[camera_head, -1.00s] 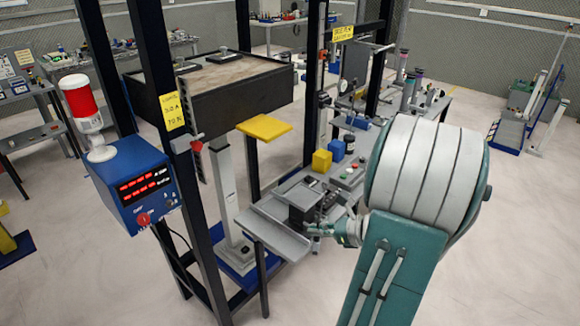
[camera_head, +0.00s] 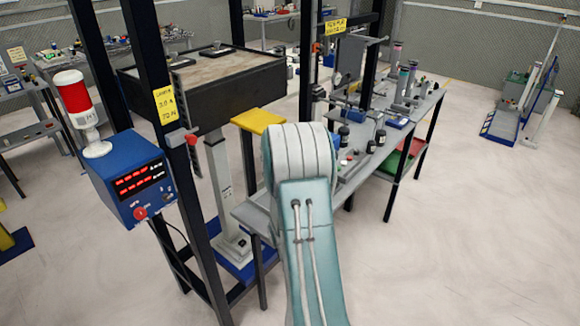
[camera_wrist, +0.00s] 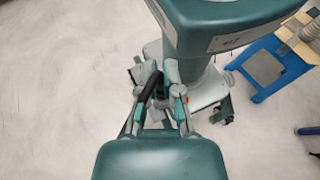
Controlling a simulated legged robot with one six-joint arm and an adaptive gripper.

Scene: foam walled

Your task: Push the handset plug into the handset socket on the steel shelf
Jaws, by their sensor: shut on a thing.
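In the wrist view my gripper (camera_wrist: 160,90) is shut on a small dark piece (camera_wrist: 151,86), which I take to be the handset plug; the fingers cover much of it and its shape is unclear. Floor and parts of my own body show beyond it. In the head view my arm hides the gripper and the held piece. The handset socket cannot be made out; my arm covers the middle of the shelf.
A blue meter box with a red lamp (camera_head: 139,178) hangs on a dark post (camera_head: 150,75) at the left. A yellow plate (camera_head: 258,121) stands behind the shelf. A cluttered bench (camera_head: 405,130) lies to the right. Open floor (camera_head: 470,240) is at the right front.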

